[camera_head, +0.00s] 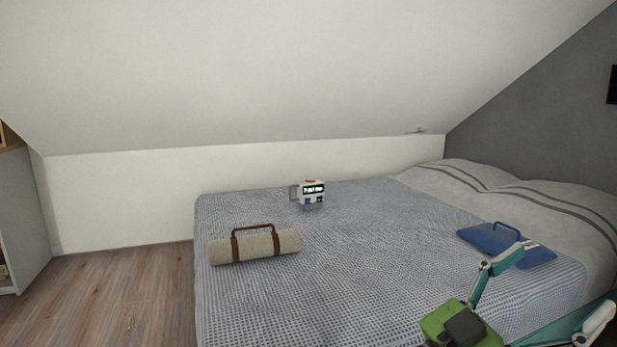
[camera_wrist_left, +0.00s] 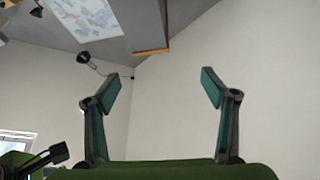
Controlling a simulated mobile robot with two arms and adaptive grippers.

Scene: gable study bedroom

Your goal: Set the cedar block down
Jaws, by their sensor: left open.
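I cannot make out a cedar block in either view. My left gripper (camera_head: 560,281) is at the lower right of the head view, over the near right part of the bed, with its green body and teal fingers spread. In the left wrist view its two fingers (camera_wrist_left: 165,84) stand wide apart, with nothing between them but the pale wall behind. My right gripper is in neither view.
The bed (camera_head: 350,265) has a checked cover. On it are a beige roll with brown straps (camera_head: 270,247), a white device with a display (camera_head: 312,191) and a blue flat case with a handle (camera_head: 487,237). Pillows (camera_head: 565,205) lie right. Wooden floor (camera_head: 120,300) is clear at left.

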